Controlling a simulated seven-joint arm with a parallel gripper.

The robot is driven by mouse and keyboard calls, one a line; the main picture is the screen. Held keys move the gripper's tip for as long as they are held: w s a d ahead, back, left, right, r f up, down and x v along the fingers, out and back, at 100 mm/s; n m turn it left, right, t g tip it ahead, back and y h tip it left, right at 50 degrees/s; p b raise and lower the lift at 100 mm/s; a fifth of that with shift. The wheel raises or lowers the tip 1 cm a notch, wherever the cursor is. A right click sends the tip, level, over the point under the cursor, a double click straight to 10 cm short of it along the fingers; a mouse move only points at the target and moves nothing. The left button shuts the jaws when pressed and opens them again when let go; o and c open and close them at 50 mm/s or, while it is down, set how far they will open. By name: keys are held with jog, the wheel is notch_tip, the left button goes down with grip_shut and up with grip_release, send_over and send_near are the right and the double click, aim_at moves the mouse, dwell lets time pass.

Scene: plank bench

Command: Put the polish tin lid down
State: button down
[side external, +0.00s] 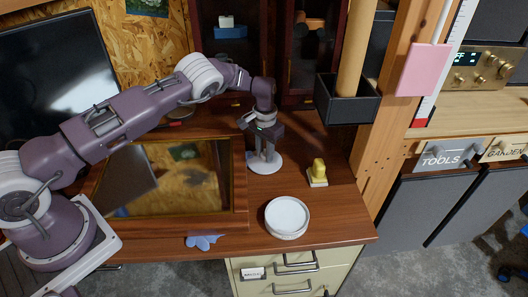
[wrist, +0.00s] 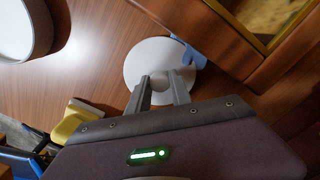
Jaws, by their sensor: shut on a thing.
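The polish tin lid (side external: 266,168) is a white round disc over the brown desk, to the right of the framed panel. In the wrist view the lid (wrist: 148,58) has a small knob between my fingers. My gripper (side external: 264,155) points down and is shut on that knob; the fingers (wrist: 167,82) cover part of the disc. I cannot tell whether the lid touches the desk. The round white tin (side external: 287,216) stands apart near the desk's front edge; part of it (wrist: 25,28) shows in the wrist view's upper left corner.
A yellow-handled object (side external: 318,173) stands right of the lid. A wood-framed reflective panel (side external: 240,200) lies left. A pale blue item (side external: 203,242) is at the front edge; another blue piece (wrist: 191,57) lies beside the lid. A black holder (side external: 348,104) is at the back right.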

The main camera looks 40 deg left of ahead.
jog(key=shift+f, duration=0.1)
jog(key=c, duration=1.2)
grip_release()
jog(key=shift+o, duration=0.2)
notch_tip(320, 180, up, 12)
jog(key=shift+r, duration=0.25)
